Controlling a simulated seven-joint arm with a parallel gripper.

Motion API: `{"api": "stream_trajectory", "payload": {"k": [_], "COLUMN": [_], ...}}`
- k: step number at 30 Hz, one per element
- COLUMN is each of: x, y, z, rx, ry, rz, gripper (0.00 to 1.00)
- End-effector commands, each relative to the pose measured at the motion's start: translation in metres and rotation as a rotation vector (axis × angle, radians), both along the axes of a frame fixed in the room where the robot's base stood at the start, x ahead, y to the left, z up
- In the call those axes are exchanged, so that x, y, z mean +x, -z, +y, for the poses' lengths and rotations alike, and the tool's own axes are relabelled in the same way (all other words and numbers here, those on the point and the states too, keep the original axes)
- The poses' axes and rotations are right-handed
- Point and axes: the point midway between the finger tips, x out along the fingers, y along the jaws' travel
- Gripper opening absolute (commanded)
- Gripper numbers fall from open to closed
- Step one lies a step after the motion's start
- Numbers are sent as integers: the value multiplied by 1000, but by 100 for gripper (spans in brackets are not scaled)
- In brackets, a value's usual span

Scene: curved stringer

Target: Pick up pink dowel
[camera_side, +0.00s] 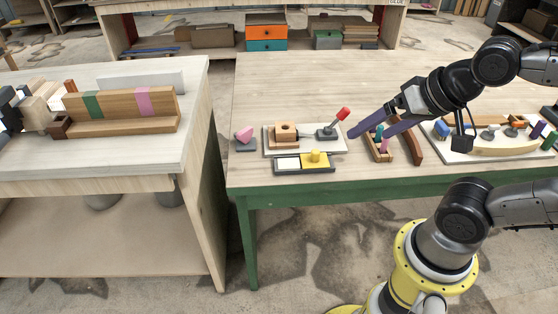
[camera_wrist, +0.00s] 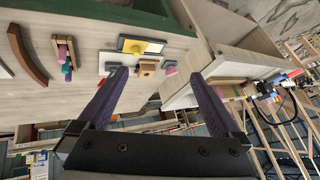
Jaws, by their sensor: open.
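The pink dowel (camera_side: 384,146) stands in a small wooden rack (camera_side: 376,155) on the green-edged table, beside a teal dowel (camera_side: 379,131). In the wrist view, the rack with a pink piece (camera_wrist: 62,48) and a teal piece (camera_wrist: 66,68) is at the upper left, outside the fingers. My gripper (camera_side: 364,136) has long purple fingers, spread and empty. In the side view it overlaps the rack's left side; its exact height above is hard to tell. In the wrist view my gripper (camera_wrist: 160,75) opens toward other blocks on the table.
A curved brown piece (camera_side: 407,144) lies right of the rack. Left of it are a white board with a wooden block (camera_side: 285,132) and a red-tipped lever (camera_side: 342,114), and a yellow-knobbed plate (camera_side: 316,158). A pink-topped piece (camera_side: 244,134) is farther left. The table's rear is clear.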

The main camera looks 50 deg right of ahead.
Motion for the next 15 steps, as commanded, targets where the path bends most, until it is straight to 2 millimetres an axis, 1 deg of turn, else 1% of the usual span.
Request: {"api": "stream_trajectory", "payload": {"k": [1,3,8,9,11,15], "x": [-5,-12,-27,-29,-31,-30], "y": [-4,-5,1,2,3,3], "z": [3,3,2,2,2,2], "rx": [-59,-134,-241,-256,-271,-282], "ry": [-97,-207,-384,-412,-438,-455], "rz": [25,61,130,140,144,144], "gripper": [100,100,100,98,87,62]}}
